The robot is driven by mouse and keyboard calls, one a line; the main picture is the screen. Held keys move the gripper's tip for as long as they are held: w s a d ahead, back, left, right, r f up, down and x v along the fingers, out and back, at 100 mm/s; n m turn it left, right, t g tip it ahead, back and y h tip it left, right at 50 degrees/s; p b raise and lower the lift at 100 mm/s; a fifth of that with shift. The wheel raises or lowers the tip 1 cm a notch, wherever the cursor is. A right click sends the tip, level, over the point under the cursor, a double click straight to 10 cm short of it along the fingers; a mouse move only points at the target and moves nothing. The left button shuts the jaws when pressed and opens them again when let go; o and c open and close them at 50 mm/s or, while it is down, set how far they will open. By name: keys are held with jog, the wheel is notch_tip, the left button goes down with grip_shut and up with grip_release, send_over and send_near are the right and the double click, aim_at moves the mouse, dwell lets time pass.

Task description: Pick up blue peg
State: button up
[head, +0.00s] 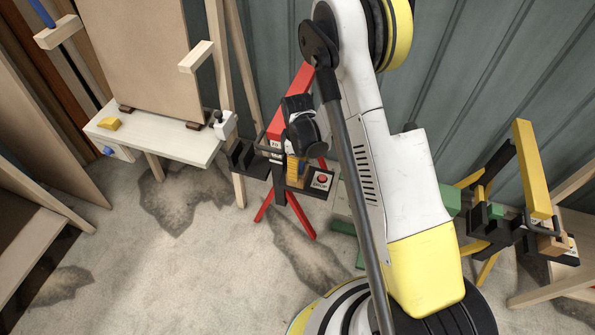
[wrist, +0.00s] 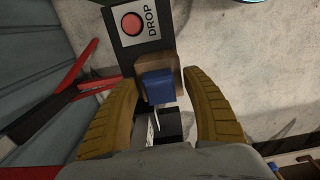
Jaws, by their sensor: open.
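The blue peg (wrist: 158,88) shows in the wrist view as a short blue block against a tan wooden block (wrist: 174,72). My gripper (wrist: 162,79) is open, with one ochre finger on each side of the peg and the tan block. I see gaps between the fingers and the blue peg, and nothing is clamped. In the head view my gripper (head: 296,170) points down at the black fixture on the red stand, and the peg there is hidden behind it.
A black box with a red DROP button (wrist: 132,24) stands just beyond the peg; it also shows in the head view (head: 321,180). A red stand (head: 292,95) carries the fixture. A white shelf with a board (head: 150,135) is at left, a yellow stand (head: 533,170) at right.

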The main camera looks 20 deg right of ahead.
jog(key=shift+r, duration=0.1)
jog(key=c, duration=1.2)
